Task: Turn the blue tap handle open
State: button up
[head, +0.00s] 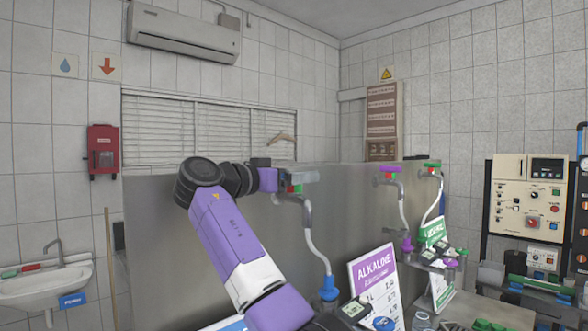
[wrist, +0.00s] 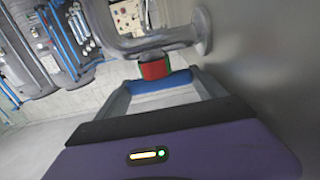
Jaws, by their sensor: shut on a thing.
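The blue tap handle (wrist: 178,79) shows in the wrist view as a blue bar between my fingers, just below a red and green collar (wrist: 153,68) on a grey pipe (wrist: 150,42). My gripper (wrist: 162,87) is shut on this handle, with one grey finger on each side. In the head view my gripper (head: 298,176) is at the leftmost tap, at the top of the steel panel. The red and green collar (head: 293,188) shows just under my fingers. The handle is mostly hidden there by the fingers, so its exact angle cannot be told.
Taps with a purple handle (head: 388,169) and a green handle (head: 432,165) stand further right on the steel panel (head: 345,215). A grey hose with a blue end (head: 329,290) hangs below my gripper. An ALKALINE sign (head: 375,275) stands lower right.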

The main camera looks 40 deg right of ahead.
jog(key=shift+d+m+g, duration=0.1)
jog(key=shift+m+g, duration=0.2)
jog(key=shift+g, duration=0.1)
jog(key=o, duration=1.3)
